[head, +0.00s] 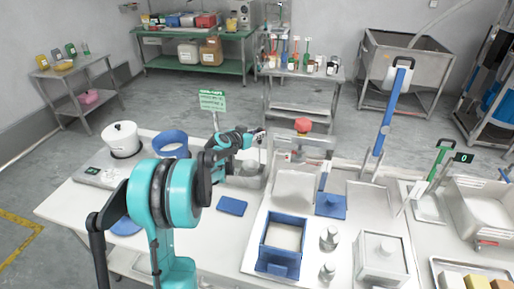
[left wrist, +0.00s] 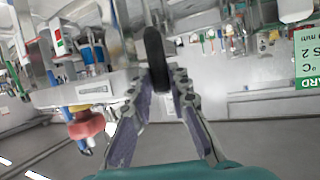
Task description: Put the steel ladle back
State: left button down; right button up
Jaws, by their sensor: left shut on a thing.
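My left gripper (head: 258,135) reaches in over the middle of the white table, above a clear container (head: 245,172) near the grinder area. In the left wrist view my left gripper (left wrist: 168,82) is shut on a dark, rounded handle (left wrist: 156,58), which stands between the fingertips. I take this to be the steel ladle's handle. The ladle's bowl cannot be told apart from the shiny parts behind it. My right gripper is not in view.
A green-and-white sign (head: 212,101) stands behind my left arm. A blue square-rimmed box (head: 282,262), steel weights (head: 329,238) and a blue-handled upright tool (head: 388,115) stand farther right.

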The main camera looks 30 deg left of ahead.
pick_arm(q)
notch_tip(320, 180, down, 4)
jog(key=shift+r+b, duration=0.15)
jog(key=shift+b, duration=0.4)
jog(key=c, duration=1.9)
grip_release()
jog(key=shift+f, duration=0.2)
jog(key=shift+o, duration=0.9)
jog(key=shift+r, duration=0.15)
